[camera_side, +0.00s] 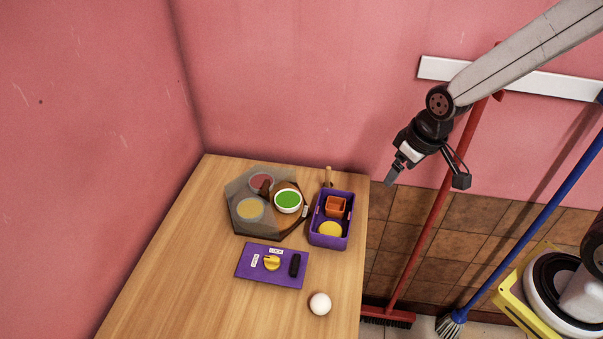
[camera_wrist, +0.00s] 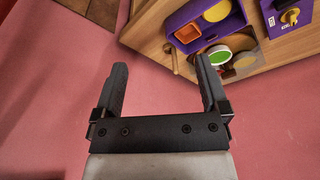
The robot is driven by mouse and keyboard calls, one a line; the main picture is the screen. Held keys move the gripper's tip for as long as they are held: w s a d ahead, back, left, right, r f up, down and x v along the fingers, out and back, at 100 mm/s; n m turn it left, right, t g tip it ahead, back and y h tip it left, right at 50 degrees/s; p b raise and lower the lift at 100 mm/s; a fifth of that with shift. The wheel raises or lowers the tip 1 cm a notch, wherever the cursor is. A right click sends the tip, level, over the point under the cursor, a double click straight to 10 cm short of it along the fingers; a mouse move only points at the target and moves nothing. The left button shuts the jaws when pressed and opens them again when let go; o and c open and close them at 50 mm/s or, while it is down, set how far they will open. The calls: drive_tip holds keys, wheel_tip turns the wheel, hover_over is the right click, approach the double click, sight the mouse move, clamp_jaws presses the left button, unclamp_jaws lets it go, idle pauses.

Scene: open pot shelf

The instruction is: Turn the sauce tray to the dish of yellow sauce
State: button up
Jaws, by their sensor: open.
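The sauce tray (camera_side: 291,216) is a round brown turntable on the wooden table, mostly under a smoky see-through cover (camera_side: 237,190). A white dish of green sauce (camera_side: 288,201) sits in the uncovered part at the right. The dish of yellow sauce (camera_side: 250,209) shows dimly under the cover at the front left, and a dish of red sauce (camera_side: 262,181) at the back. A dark brown knob (camera_side: 265,187) stands near the tray's middle. My gripper (camera_side: 389,179) is open and empty, up in the air right of the table. In the wrist view my gripper (camera_wrist: 161,66) has its fingers apart.
A purple bin (camera_side: 329,242) beside the tray holds an orange box (camera_side: 335,207) and a yellow disc (camera_side: 330,229). In front lies a purple panel (camera_side: 248,273) with a yellow dial (camera_side: 271,263) and black handle (camera_side: 295,265). A white ball (camera_side: 320,303) lies nearby. Brooms stand at right.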

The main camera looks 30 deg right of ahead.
drive_tip(key=w+a+f+n+y, duration=0.1)
drive_tip(key=w+a+n, duration=0.3)
drive_tip(key=w+a, duration=0.6)
drive_tip(key=n+y, duration=0.2)
drive_tip(key=n, duration=0.2)
approach(266, 185)
drive_tip(key=f, duration=0.1)
drive_tip(key=shift+w+a+f, duration=0.15)
drive_tip(key=shift+a, duration=0.2)
drive_tip(key=shift+x, duration=3.85)
drive_tip(key=shift+w+d, duration=0.1)
clamp_jaws()
